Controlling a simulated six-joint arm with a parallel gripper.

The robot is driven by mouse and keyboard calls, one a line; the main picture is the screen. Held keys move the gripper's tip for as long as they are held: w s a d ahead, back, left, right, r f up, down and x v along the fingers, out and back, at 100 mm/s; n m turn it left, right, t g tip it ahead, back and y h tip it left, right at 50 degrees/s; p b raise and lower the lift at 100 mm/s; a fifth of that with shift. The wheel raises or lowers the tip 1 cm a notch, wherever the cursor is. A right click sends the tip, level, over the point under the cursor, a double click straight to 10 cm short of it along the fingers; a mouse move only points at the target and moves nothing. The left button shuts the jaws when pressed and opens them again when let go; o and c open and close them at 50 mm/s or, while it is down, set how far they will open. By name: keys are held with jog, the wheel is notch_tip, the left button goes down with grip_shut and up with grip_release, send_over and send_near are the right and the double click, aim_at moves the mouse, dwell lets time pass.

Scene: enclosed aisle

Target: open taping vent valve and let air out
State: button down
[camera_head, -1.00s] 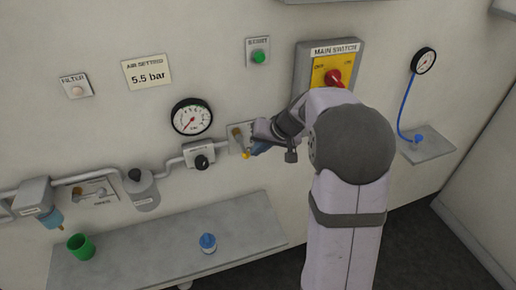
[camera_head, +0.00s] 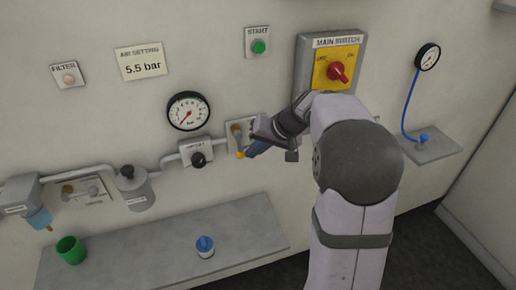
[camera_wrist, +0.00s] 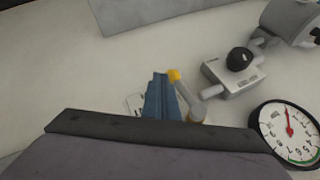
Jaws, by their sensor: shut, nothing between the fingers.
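A small valve lever with a yellow tip (camera_head: 240,155) hangs from a plate on the wall, right of a grey regulator block; its label is too small to read. In the wrist view the lever (camera_wrist: 186,95) runs from the pipe end to its yellow tip. My gripper (camera_head: 253,151) is shut and empty just right of the lever. In the wrist view its blue fingers (camera_wrist: 160,97) are together beside the lever, very close to it; I cannot tell whether they touch. A round gauge (camera_head: 188,111) has its red needle pointing lower left.
A regulator with a black knob (camera_head: 197,158) is left of the lever, and another valve plate (camera_head: 88,192) is farther left. A shelf (camera_head: 160,245) below holds a green cup (camera_head: 71,250) and a blue-topped bottle (camera_head: 205,246). The main switch (camera_head: 337,70) is above my arm.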

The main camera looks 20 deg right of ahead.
jog(key=shift+r, duration=0.15)
jog(key=shift+r+p, duration=0.5)
jog(key=shift+r, duration=0.2)
jog(key=shift+d, duration=0.1)
jog(key=s+d+r+b, duration=0.3)
jog(key=s+d+r, duration=0.3)
jog(key=d+r, duration=0.1)
jog(key=shift+s+d+r, duration=0.2)
jog(key=shift+d+r, duration=0.15)
jog(key=shift+r, duration=0.2)
